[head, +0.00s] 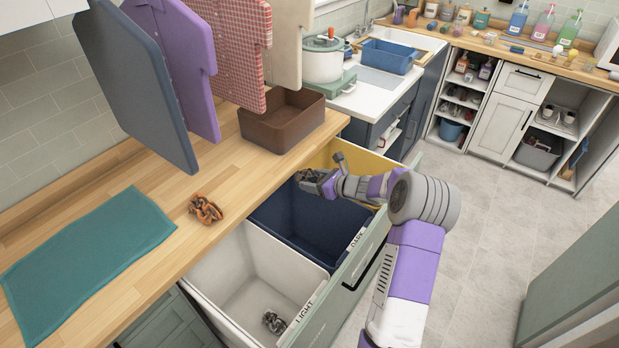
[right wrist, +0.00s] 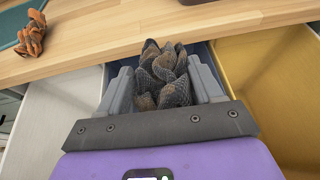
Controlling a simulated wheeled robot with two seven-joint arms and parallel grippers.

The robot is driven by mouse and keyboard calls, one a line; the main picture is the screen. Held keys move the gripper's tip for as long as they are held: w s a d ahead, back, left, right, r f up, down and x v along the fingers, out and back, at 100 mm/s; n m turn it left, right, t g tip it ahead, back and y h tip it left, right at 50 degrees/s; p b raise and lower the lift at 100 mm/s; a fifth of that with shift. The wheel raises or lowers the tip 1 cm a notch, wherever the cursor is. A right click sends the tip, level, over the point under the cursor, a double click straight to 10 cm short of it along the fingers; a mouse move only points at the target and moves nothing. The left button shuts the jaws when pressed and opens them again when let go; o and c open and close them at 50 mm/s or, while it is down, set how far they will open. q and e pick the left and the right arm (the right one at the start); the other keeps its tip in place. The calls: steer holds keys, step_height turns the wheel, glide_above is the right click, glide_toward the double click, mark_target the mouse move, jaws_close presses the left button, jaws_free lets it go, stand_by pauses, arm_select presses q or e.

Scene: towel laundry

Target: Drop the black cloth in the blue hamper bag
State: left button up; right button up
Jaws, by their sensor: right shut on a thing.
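The black cloth (right wrist: 163,78) is a crumpled dark grey bundle with brownish patches. My right gripper (head: 312,182) is shut on it, with a finger on each side in the right wrist view (right wrist: 163,88). In the head view the gripper and cloth are over the blue hamper bag (head: 300,232), near its far end, and the cloth is small and partly hidden. The blue bag sits in the pulled-out drawer behind a label reading DARK; the part of it I see looks empty. My left gripper is in neither view.
A white bag (head: 215,275) labelled LIGHT, with a grey crumpled cloth (head: 273,322) inside, is on the near side. A yellow bag (head: 378,166) is on the far side. An orange-brown cloth (head: 205,209) and teal towel (head: 90,262) lie on the counter. Garments (head: 150,80) hang above.

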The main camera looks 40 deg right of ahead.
steer(key=shift+s+f+b, duration=0.1)
steer(key=shift+f+b, duration=0.35)
steer(key=shift+f, duration=0.25)
step_height(320, 180, down, 4)
steer(key=b, duration=0.3)
steer(key=shift+f, duration=0.25)
steer(key=o, duration=1.1)
